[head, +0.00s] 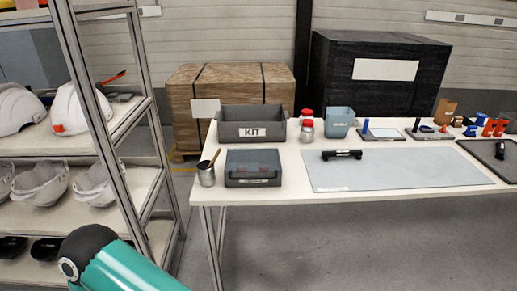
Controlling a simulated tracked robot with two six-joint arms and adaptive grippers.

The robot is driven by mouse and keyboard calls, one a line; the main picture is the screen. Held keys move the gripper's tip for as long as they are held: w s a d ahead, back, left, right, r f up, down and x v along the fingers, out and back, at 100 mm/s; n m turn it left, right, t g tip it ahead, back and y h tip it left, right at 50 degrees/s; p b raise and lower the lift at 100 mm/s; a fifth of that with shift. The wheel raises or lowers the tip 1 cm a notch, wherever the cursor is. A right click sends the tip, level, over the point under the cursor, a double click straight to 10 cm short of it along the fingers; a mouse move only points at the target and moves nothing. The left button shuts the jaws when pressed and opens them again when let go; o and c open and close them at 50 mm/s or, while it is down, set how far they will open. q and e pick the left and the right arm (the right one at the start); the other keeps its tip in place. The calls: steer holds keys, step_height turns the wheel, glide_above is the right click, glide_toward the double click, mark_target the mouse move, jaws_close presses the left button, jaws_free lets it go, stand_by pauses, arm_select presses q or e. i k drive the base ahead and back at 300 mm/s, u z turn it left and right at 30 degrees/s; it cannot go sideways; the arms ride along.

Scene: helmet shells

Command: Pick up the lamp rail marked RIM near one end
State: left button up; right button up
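A short black bar (342,155) with thicker ends lies near the back left of the grey mat (400,175) on the table. It may be the lamp rail, but I can read no RIM marking on it. A small dark part (500,150) sits on a dark tray (487,158) at the right edge; its kind is unclear. Neither of my grippers is in view. Only a teal and black arm link of mine shows at the bottom left.
The white table (215,193) also holds a KIT bin (252,133), a grey case (253,178), a brush cup (206,174), red-lidded jars (306,130) and a teal bin (339,128). A shelf rack (125,190) with helmet shells stands left. The mat's middle is clear.

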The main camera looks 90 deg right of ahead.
mark_target(358, 153)
steer(key=u, duration=1.15)
steer(key=i, duration=0.1)
steer(key=z, duration=2.8)
steer(key=i, duration=0.3)
steer(key=z, duration=2.25)
steer(key=k, duration=0.45)
steer(key=z, duration=0.4)
steer(key=i, duration=1.6)
steer(key=u, duration=0.5)
